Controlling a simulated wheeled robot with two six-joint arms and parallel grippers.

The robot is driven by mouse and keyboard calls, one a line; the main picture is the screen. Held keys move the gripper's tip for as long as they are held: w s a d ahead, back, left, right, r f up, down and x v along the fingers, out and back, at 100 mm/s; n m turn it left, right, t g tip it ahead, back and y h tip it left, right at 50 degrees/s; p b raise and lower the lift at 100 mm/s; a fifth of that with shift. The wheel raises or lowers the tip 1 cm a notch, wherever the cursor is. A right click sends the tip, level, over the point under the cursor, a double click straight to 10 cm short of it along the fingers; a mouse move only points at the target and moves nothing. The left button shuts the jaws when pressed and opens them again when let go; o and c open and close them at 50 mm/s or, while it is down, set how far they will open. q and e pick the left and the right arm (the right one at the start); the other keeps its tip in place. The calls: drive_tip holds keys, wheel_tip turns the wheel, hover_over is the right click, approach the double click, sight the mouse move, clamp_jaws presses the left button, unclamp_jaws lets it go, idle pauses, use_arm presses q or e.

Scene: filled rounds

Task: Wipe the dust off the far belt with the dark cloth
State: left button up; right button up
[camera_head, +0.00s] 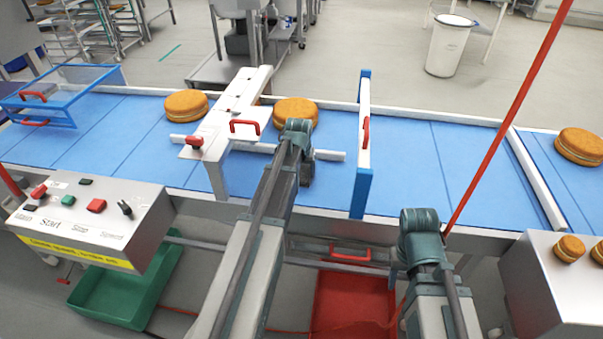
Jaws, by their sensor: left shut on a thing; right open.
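A blue belt (410,150) runs across the view beyond my arms, with white rails along its edges. I cannot make out dust on it. No dark cloth can be made out. My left arm reaches over the near side of the belt and ends in a teal joint in front of a white bar. My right arm's teal joint is at the belt's near edge, right of the middle. Both grippers' fingers are hidden behind or below these joints, so neither gripper nor anything in it shows.
A white gantry (237,100) with red handles and a blue-and-white upright frame (363,150) stand across the belt. Filled rounds lie on it, one (186,105) at left. A control box (90,215) stands front left. A red pole (507,110) slants at right.

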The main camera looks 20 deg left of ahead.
sight(303, 165)
use_arm(q)
drive_tip(key=shift+w+a+f, duration=0.1)
drive_tip(key=shift+w+a, duration=0.15)
drive_tip(key=shift+w, duration=0.65)
drive_tip(key=shift+w+a+f, duration=0.1)
drive_tip(key=shift+w+a, duration=0.1)
drive_tip(key=shift+w, duration=0.65)
drive_tip(key=shift+a, duration=0.1)
drive_tip(key=shift+s+a+b, duration=0.35)
drive_tip(key=shift+a, duration=0.5)
drive_tip(key=shift+c, duration=0.6)
drive_tip(key=shift+s+d+f, duration=0.1)
drive_tip(key=shift+s+d, duration=0.05)
drive_tip(key=shift+s, duration=1)
drive_tip(key=shift+s+d, duration=0.25)
drive_tip(key=shift+s, duration=0.45)
